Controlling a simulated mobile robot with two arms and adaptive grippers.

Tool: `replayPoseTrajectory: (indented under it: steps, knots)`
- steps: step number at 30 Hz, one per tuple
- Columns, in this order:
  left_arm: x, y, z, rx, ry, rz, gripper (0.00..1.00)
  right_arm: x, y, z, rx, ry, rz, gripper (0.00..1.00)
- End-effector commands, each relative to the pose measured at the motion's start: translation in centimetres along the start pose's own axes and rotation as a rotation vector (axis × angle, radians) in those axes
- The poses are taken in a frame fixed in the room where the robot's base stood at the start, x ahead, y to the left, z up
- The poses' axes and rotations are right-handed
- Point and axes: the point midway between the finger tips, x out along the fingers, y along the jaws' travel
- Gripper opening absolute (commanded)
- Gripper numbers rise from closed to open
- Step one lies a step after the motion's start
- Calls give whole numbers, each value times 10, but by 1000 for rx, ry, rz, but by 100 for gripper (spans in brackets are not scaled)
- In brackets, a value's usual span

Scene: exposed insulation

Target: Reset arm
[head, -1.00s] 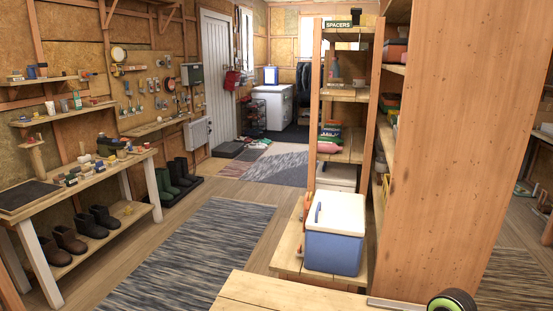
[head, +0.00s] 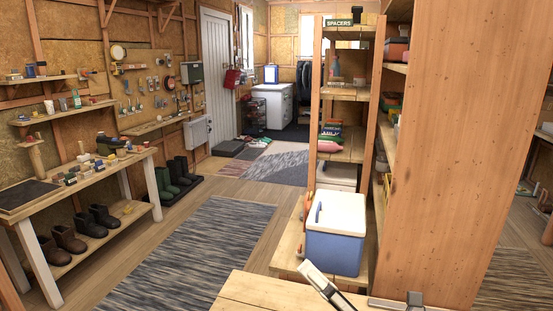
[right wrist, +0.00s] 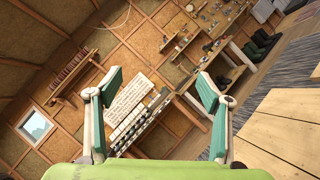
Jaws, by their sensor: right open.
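My right gripper (head: 367,292) shows at the bottom edge of the head view, in front of the wooden tabletop (head: 255,290) and below the cooler. Its two fingers are spread apart. In the right wrist view my right gripper (right wrist: 158,90) is open, with green and white fingers and nothing held between them. My left gripper is not in view.
A blue cooler with a white lid (head: 336,230) stands on the lower shelf just beyond the tabletop. A tall wooden shelf panel (head: 460,150) rises close on the right. A workbench (head: 85,180) lines the left wall. The striped rug (head: 190,255) between is clear.

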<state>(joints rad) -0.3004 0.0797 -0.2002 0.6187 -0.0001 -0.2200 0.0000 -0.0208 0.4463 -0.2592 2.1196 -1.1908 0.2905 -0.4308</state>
Motion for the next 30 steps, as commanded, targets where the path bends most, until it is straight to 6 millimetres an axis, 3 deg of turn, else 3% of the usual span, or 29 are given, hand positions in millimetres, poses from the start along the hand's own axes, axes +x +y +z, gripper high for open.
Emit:
replayPoseTrajectory:
  steps: [3, 6, 11, 14, 19, 24, 30]
  knots:
    - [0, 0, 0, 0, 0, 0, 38, -21, -17, 44, 275, -266, -72, 72]
    - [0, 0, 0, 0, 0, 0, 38, -52, -46, 69, 506, -481, -156, 72]
    - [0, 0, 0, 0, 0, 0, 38, -119, -107, 72, 871, -800, -336, 72]
    - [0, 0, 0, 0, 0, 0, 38, -168, -142, 47, 1091, -986, -478, 72]
    - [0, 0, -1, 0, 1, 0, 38, -250, -176, -29, 1418, -1256, -760, 72]
    - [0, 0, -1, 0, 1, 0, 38, -304, -172, -103, 1627, -1425, -1016, 72]
    - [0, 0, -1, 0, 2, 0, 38, -347, -145, -171, 1779, -1544, -1280, 72]
